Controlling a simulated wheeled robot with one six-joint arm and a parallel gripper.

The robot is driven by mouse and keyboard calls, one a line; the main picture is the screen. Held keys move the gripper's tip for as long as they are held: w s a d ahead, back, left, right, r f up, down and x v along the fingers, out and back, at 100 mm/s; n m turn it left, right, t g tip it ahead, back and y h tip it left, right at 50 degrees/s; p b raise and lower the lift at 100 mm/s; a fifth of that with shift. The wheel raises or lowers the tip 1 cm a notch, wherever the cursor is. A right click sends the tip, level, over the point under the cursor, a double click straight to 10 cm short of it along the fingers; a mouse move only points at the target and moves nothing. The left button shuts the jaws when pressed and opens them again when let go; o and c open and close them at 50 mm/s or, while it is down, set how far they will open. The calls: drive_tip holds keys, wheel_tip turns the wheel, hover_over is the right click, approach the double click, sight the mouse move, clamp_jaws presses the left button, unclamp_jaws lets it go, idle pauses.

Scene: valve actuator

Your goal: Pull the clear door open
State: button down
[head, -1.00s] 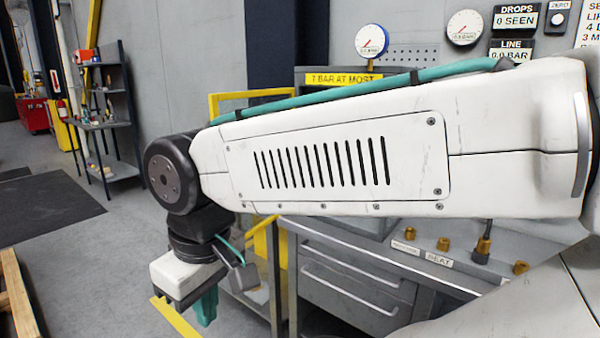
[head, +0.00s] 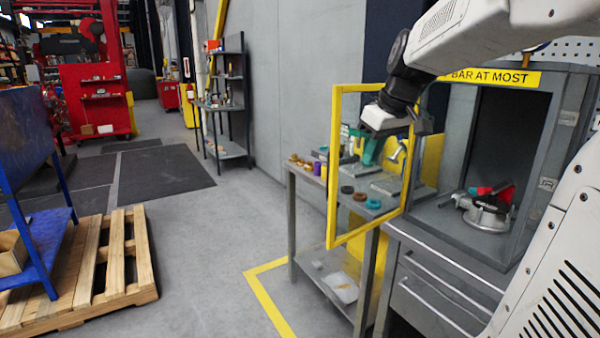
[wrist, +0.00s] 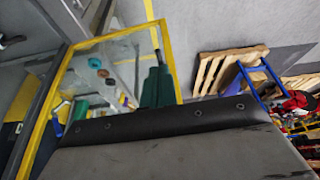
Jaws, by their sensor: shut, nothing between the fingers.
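The clear door (head: 347,220) has a yellow frame and stands swung out from the left side of the grey cabinet, whose front is open. In the wrist view the door (wrist: 121,55) is a clear pane framed in yellow. My gripper (head: 368,160), with teal fingers, is shut and empty, pointing down in the upper part of the door's outline. In the wrist view the fingers (wrist: 157,87) overlap the yellow frame's edge. I cannot tell whether they touch the door. Inside the cabinet sits a grey metal valve part (head: 490,214) with a red piece on it.
A side table (head: 306,180) with rings and small brass parts stands behind the door. Drawers (head: 440,290) are below the cabinet. A wooden pallet (head: 112,262) and a blue stand (head: 45,235) are at left. The grey floor between is clear.

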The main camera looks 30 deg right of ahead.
sight(345, 179)
drive_tip(key=w+f, duration=0.2)
drive_tip(key=f, duration=0.1)
drive_tip(key=w+f, duration=0.2)
drive_tip(key=f, duration=0.1)
drive_tip(key=w+f, duration=0.2)
drive_tip(key=f, duration=0.1)
drive_tip(key=shift+w+a, duration=0.4)
drive_tip(key=shift+w, duration=0.4)
